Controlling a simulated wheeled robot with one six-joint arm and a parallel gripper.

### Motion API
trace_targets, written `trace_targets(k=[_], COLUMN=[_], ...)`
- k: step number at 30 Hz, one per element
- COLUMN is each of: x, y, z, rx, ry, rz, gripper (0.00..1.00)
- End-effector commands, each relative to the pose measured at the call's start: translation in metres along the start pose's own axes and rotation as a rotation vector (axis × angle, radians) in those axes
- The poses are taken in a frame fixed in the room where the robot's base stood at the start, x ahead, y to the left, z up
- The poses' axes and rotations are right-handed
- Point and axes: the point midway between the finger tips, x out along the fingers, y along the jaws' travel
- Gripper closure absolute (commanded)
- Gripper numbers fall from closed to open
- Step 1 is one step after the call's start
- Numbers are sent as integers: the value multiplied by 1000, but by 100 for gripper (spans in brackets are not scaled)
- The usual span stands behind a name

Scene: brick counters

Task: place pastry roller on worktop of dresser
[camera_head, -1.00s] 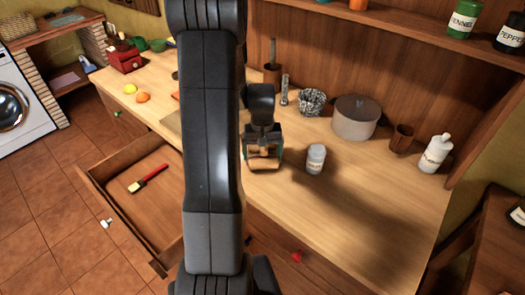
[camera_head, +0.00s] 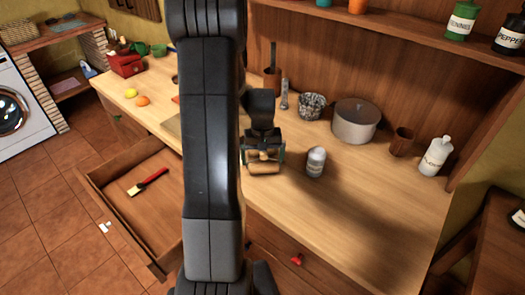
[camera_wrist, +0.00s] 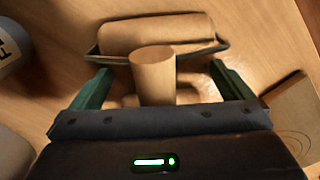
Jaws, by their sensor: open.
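The pastry roller (camera_head: 264,168) is on the wooden worktop (camera_head: 370,215) of the dresser, just below my gripper (camera_head: 264,150). In the wrist view the pastry roller (camera_wrist: 158,34) shows a pale wooden cylinder in a dark frame, with a round wooden handle (camera_wrist: 153,72) that points up toward the camera. My gripper (camera_wrist: 148,90) is open, its green fingers on either side of the handle with gaps between. The lower part of the roller is partly hidden by the gripper body.
A labelled jar (camera_head: 316,162) stands close to the right of the roller. A pot (camera_head: 355,120), a cup (camera_head: 402,141) and a white bottle (camera_head: 436,155) stand further right. An open drawer (camera_head: 150,205) holding a red-handled brush (camera_head: 149,181) juts out at left. The front right worktop is clear.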

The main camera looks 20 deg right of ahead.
Motion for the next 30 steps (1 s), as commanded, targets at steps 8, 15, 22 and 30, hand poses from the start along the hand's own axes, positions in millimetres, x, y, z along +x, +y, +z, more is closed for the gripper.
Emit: trace_targets(k=[8,15,22,30], x=[-21,-78,-116,-128], y=[-1,-1,0,0], z=[3,1,1,1], rx=[3,1,1,1], ry=[-9,-4,-5,-8], rz=[-4,-2,-2,-2], gripper=[0,0,0,0])
